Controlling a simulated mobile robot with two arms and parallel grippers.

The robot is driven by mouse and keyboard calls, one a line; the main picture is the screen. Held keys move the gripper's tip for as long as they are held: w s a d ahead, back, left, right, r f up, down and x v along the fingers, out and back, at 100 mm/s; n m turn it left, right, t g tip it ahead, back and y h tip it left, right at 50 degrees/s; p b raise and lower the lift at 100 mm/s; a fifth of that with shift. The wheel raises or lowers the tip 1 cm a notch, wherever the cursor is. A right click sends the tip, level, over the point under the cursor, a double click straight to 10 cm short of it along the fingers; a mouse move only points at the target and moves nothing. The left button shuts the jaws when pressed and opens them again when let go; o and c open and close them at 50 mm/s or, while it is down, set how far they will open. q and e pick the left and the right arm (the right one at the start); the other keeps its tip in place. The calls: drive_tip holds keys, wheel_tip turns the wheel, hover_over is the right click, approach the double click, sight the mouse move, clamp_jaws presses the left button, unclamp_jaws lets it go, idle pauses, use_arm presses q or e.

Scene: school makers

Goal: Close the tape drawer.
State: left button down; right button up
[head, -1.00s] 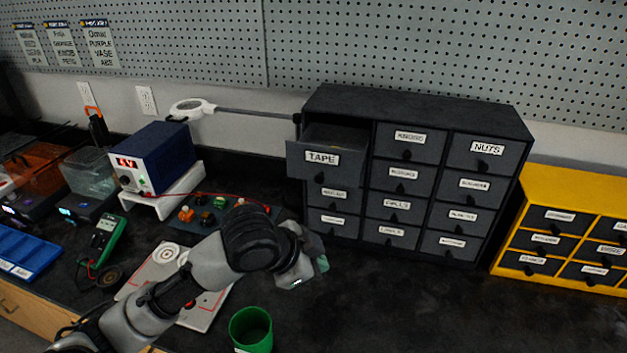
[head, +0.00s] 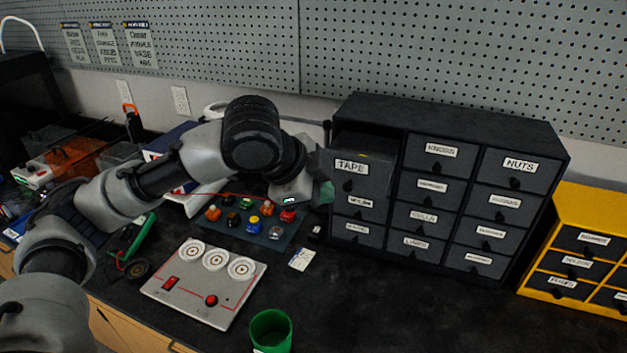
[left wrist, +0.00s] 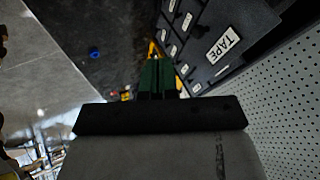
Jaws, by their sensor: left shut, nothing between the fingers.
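The tape drawer (head: 372,178) is the top left drawer of the dark cabinet. It stands pulled out, its front below and ahead of the knobs drawer's front, with a bit of yellow showing inside. It also shows in the left wrist view by its TAPE label (left wrist: 223,45). My left gripper (head: 326,191), with green fingertips, is shut and empty, close beside the left edge of the drawer front. I cannot tell whether it touches. In the left wrist view the green fingers (left wrist: 157,78) are together, with the drawer front beyond to the right. My right gripper is not in view.
The dark cabinet (head: 463,107) has several other drawers, which look shut. A yellow drawer cabinet (head: 590,211) stands at right. A green cup (head: 271,331), a grey panel (head: 204,284) and a tray of colored parts (head: 240,229) sit below my left arm.

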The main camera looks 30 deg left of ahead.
use_arm(q)
drive_tip(key=w+d+f+p, duration=0.1)
drive_tip(key=w+f, duration=0.3)
drive_tip(key=w, duration=0.2)
drive_tip(key=shift+w, duration=0.4)
drive_tip(key=shift+d, duration=0.1)
drive_tip(key=shift+p, duration=0.35)
